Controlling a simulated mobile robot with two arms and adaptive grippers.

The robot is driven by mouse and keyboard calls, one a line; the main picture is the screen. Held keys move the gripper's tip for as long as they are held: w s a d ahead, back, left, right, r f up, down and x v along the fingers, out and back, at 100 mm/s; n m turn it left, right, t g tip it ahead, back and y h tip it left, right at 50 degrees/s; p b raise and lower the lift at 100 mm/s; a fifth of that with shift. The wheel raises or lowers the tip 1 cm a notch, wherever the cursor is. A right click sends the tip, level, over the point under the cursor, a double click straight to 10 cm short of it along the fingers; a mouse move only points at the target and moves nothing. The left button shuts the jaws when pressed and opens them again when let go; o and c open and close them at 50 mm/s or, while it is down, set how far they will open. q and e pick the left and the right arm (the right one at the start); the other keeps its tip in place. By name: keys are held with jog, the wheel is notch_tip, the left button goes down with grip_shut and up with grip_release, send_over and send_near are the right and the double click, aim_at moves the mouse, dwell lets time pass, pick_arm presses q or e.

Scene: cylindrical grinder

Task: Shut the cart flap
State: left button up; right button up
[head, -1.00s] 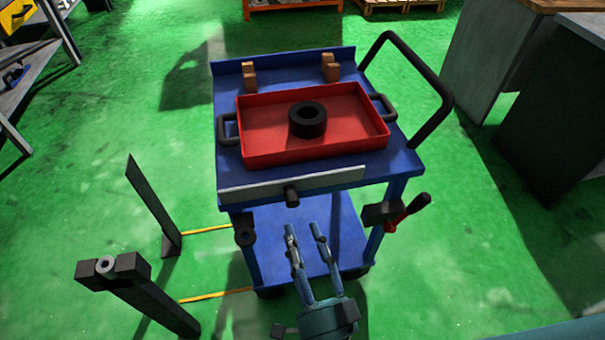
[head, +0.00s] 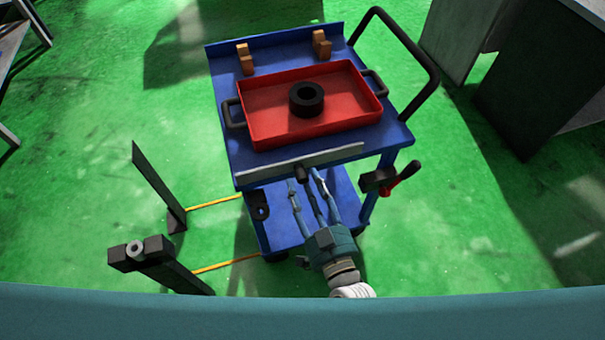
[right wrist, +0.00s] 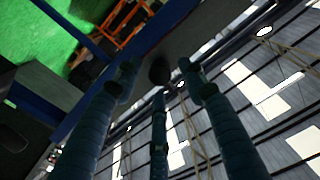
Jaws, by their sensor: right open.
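The blue cart (head: 220,95) stands ahead of me in the head view. Its flap (head: 265,170) is a grey strip along the near edge of the top shelf, with a black knob (head: 302,173) at its middle. How far the flap is tilted is hard to tell. My right gripper (head: 306,180) is open, its fingertips close to the knob from the near side. In the right wrist view, the knob (right wrist: 159,71) shows between the open fingertips (right wrist: 157,78), in front of the grey flap (right wrist: 205,30). Contact cannot be made out. My left gripper is not in view.
A red tray (head: 270,132) with a black ring (head: 306,99) lies on the cart top. A red-handled clamp (head: 385,180) sits at the cart's near right corner. Dark posts (head: 155,262) stand at the left. A black push handle (head: 415,52) rises at the right.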

aim_at(304, 181)
jog(key=shift+x, duration=1.55)
jog(key=shift+c, duration=0.5)
